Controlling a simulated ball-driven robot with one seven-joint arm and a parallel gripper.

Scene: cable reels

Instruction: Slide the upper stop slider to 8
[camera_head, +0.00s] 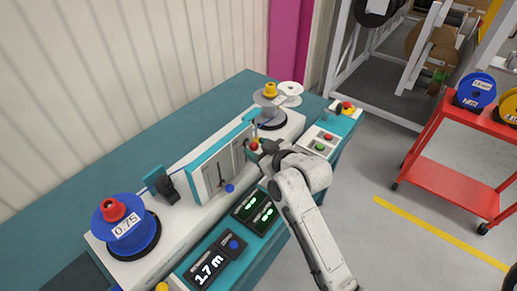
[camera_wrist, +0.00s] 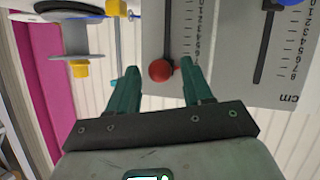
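The panel also shows in the wrist view (camera_wrist: 223,70). One slider has a red ball knob (camera_wrist: 160,71), seen also in the head view (camera_head: 254,145). The other has a blue knob (camera_head: 230,188) and a dark slot (camera_wrist: 265,45). My gripper (camera_wrist: 158,75) is open, its two green fingers on either side of the red knob with small gaps. The red knob appears near the high-number end of its scale; the exact reading is unclear. No label names either slider.
A blue reel (camera_head: 125,225) marked 0.75 sits at the machine's left end, a grey spool (camera_head: 270,97) at its far end. Displays (camera_head: 210,268) and buttons line the front.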

